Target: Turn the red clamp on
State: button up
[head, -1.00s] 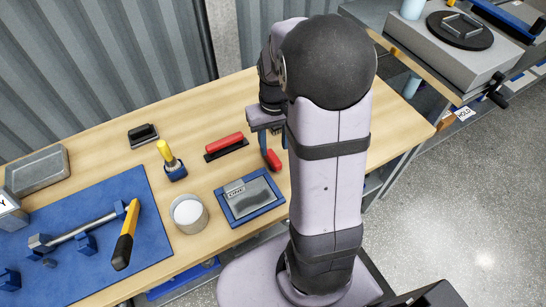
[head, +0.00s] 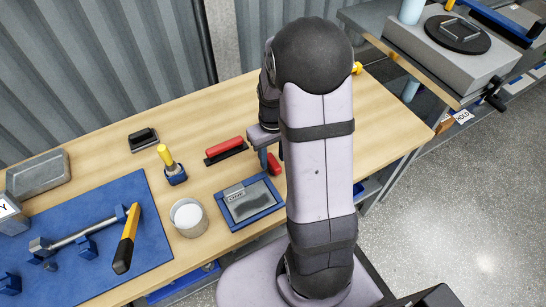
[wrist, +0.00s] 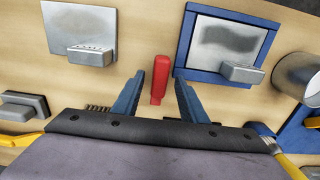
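A small red handle (head: 273,163) shows at the gripper in the head view, partly hidden by my arm. In the wrist view the red handle (wrist: 159,80) sits between the two blue fingers of my gripper (wrist: 157,98), with a gap on each side. My gripper (head: 267,158) is open and low over the table. A second red handle (head: 225,147) lies along a black base to the left of it. The frames do not show which of the two is the clamp.
A blue-framed plate (head: 226,218) lies beside the gripper; a silver plate (wrist: 62,22) shows on the other side in the wrist view. A yellow-handled tool (head: 166,157), a cup (head: 203,228) and a blue mat (head: 68,268) are further left.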

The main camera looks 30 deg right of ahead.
jog(key=shift+f, duration=0.5)
grip_shut()
